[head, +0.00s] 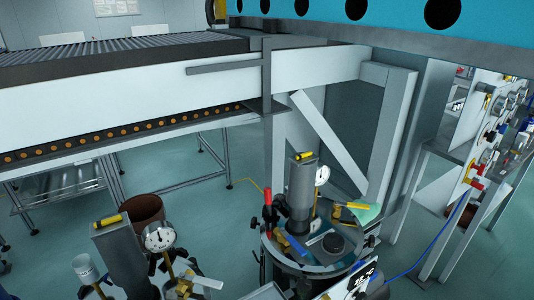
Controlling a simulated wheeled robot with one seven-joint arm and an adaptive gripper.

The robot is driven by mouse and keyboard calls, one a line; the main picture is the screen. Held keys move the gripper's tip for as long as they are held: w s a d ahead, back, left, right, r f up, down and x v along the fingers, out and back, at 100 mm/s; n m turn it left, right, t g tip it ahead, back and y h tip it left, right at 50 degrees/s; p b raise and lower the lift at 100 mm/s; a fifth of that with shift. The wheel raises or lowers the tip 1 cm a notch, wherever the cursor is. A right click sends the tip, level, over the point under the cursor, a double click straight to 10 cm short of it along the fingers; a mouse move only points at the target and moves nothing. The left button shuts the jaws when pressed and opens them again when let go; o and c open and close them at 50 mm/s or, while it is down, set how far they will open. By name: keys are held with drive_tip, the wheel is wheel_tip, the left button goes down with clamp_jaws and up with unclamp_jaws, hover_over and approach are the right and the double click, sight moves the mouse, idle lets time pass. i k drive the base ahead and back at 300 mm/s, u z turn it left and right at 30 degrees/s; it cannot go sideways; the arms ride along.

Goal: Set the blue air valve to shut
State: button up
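My gripper is not in view. Several blue parts show, and I cannot tell for sure which is the blue air valve. A dark blue knob (489,136) sits on the upright white panel (480,165) at the right, among round gauges and other knobs. A blue lever-like part (290,245) lies across the lid of the round pot (300,268) at the lower middle, beside a red handle (267,196). The parts are too small to tell whether either is open or shut.
A red and yellow knob (475,170) is on the panel, with a blue hose (432,248) running down from it. A second gauge assembly (159,237) stands at lower left. A roller conveyor (120,60) and a support frame (395,130) fill the back. Green floor (215,215) shows between.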

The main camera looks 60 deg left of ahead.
sight(295, 245)
drive_tip(key=z, duration=0.95)
drive_tip(key=i, duration=1.45)
drive_tip(key=u, duration=3.95)
